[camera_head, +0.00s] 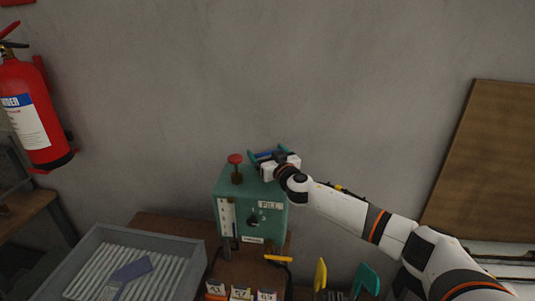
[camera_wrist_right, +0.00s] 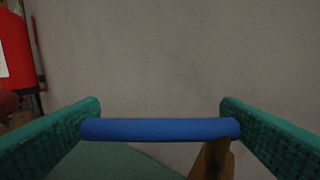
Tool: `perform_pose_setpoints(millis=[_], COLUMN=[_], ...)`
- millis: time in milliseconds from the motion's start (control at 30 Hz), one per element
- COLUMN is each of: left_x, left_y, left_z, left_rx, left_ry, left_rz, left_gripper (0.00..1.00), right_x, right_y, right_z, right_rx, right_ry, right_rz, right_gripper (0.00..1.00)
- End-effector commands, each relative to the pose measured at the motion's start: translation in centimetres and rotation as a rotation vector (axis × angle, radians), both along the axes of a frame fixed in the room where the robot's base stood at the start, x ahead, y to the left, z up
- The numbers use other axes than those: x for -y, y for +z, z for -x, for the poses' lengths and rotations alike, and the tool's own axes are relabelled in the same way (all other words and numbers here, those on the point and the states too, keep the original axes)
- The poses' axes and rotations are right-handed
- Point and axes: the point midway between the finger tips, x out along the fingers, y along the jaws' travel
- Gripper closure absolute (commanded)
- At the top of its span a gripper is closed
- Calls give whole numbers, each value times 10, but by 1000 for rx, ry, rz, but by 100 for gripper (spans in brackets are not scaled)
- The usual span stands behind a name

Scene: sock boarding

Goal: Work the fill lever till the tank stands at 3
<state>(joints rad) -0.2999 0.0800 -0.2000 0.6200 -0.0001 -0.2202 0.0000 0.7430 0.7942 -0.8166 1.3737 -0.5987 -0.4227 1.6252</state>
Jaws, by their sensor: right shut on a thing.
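The green tank box (camera_head: 226,185) stands upright by the wall, with a FILL label (camera_head: 270,205) on its front. A pale gauge strip (camera_head: 227,216) runs down the front's left side; its level is too small to read. My right gripper (camera_head: 266,158) is at the box's top right, shut on the blue lever handle. In the right wrist view the blue handle (camera_wrist_right: 160,129) spans between the two green fingers, one at each end. A brown lever arm (camera_wrist_right: 213,160) shows below the handle's right end. My left gripper is not in view.
A red knob (camera_head: 235,159) rises from the box top, left of my gripper. A grey ribbed tray (camera_head: 188,240) lies at lower left. Yellow (camera_head: 320,274) and teal (camera_head: 367,279) flat shapes stand at the bottom right. A fire extinguisher (camera_head: 30,115) hangs at far left.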

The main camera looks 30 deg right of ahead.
Motion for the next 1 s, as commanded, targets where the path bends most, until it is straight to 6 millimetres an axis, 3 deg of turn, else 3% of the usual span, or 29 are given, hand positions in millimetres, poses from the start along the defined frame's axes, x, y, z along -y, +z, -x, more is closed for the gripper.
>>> perform_pose_setpoints(millis=[267,700,1000], left_x=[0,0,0], left_y=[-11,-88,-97], left_z=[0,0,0], left_rx=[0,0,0], left_ry=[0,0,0], left_rz=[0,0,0], left_gripper=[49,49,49], right_x=[-3,3,5], right_y=[-2,-5,1], right_z=[-3,-15,-15], right_rx=[9,7,2], right_ry=[-63,-421,-490], right_rz=[-7,-7,0], right_gripper=[54,54,54])
